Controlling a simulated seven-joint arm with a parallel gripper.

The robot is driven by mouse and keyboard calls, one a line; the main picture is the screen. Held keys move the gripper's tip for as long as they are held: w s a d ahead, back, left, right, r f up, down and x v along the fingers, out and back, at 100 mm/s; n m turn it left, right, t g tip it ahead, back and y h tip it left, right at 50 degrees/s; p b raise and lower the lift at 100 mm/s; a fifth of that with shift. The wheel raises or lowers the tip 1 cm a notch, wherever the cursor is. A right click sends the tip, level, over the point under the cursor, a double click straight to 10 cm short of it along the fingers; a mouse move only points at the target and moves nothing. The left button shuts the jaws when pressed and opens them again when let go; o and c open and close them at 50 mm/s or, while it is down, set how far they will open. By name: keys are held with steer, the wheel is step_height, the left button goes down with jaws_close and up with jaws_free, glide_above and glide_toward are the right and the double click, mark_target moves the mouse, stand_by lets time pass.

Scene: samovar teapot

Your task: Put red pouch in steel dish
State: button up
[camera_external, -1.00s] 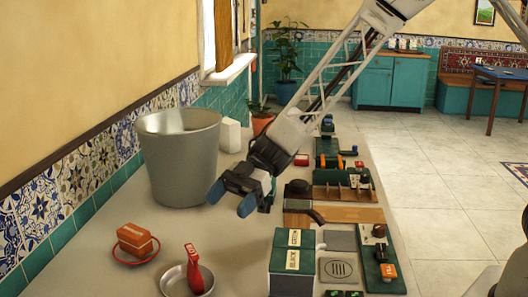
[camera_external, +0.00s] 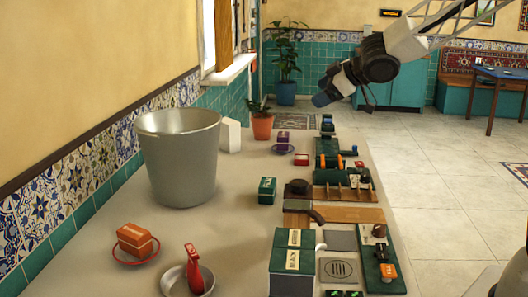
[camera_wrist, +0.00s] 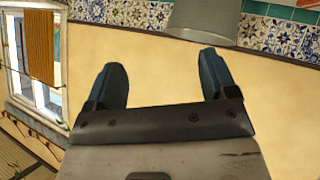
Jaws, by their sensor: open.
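A red pouch-like thing (camera_external: 195,268) with a narrow upper end stands upright in the steel dish (camera_external: 170,279) at the bottom of the external view. The dish is round and shallow and rests on the counter. My gripper (camera_external: 322,98) is high above the far end of the counter, well away from the dish. In the wrist view my gripper (camera_wrist: 163,68) has its two blue fingers spread apart with nothing between them. The wrist view faces the wall and window; neither the pouch nor the dish shows there.
A large grey bucket (camera_external: 180,165) stands by the tiled wall. An orange-red box (camera_external: 135,238) sits on a red-rimmed saucer. A green box (camera_external: 267,190) stands mid-counter. Several tea boxes and holders line the right side. The counter between bucket and dish is clear.

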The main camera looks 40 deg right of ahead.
steer(key=s+d+r+m+g+h, duration=0.25)
steer(key=s+d+m+h, duration=0.2)
steer(key=s+d, duration=0.95)
steer(key=s+d+f+m+g, duration=0.1)
steer(key=s+m+g, duration=0.1)
steer(key=s, duration=0.6)
steer(key=s+d+f+m+g+y, duration=0.1)
steer(key=s+m+g, duration=0.1)
steer(key=s, duration=0.7)
steer(key=shift+s+d+f+g, duration=0.15)
steer(key=shift+s+d+g, duration=0.2)
steer(key=shift+g, duration=0.3)
steer(key=shift+w, duration=0.1)
